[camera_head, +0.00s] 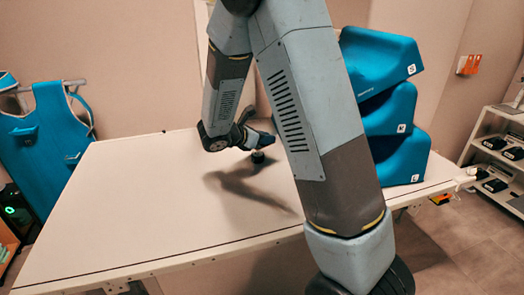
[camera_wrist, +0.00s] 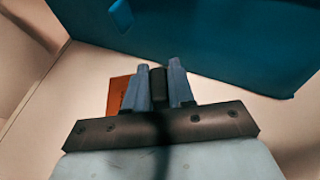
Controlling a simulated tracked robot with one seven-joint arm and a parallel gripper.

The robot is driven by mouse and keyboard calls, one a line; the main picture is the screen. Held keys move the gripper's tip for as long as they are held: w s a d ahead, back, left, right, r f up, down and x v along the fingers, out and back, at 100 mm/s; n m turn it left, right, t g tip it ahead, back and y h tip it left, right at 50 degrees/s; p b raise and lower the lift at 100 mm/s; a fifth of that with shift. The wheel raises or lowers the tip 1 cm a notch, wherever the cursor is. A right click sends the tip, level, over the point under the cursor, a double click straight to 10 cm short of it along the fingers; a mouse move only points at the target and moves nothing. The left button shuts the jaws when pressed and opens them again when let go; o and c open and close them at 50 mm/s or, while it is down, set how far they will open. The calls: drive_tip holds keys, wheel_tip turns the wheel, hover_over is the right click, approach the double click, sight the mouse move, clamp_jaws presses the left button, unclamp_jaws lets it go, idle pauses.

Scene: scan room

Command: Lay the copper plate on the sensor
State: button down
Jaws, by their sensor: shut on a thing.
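My gripper (camera_wrist: 160,72) points down over the white table and is shut on a small black piece (camera_wrist: 158,84) between its two grey-blue fingers. In the head view, my gripper (camera_head: 263,143) is near the back of the table, with a small dark round thing (camera_head: 258,157) just below it. I cannot tell whether that is the held piece. An orange-brown copper plate (camera_wrist: 117,92) shows left of the fingers in the wrist view, partly hidden by the left finger and gripper body. I cannot tell whether it is joined to the black piece. I cannot make out the sensor for certain.
The white table (camera_head: 130,220) is mostly bare in front and to the left. A stack of blue wedge cushions (camera_head: 402,150) stands at its right, and blue fills the far side of the wrist view. A blue apron (camera_head: 45,135) hangs at left; a shelf (camera_head: 495,150) stands right.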

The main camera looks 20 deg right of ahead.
drive_tip(key=shift+w+d+f, duration=0.25)
drive_tip(key=shift+w+f, duration=0.5)
drive_tip(key=shift+f, duration=0.15)
drive_tip(key=shift+w+d+f, duration=0.2)
drive_tip(key=shift+w+f, duration=0.5)
drive_tip(key=shift+f, duration=1.7)
drive_tip(key=c, duration=1)
unclamp_jaws()
drive_tip(key=shift+o, duration=0.2)
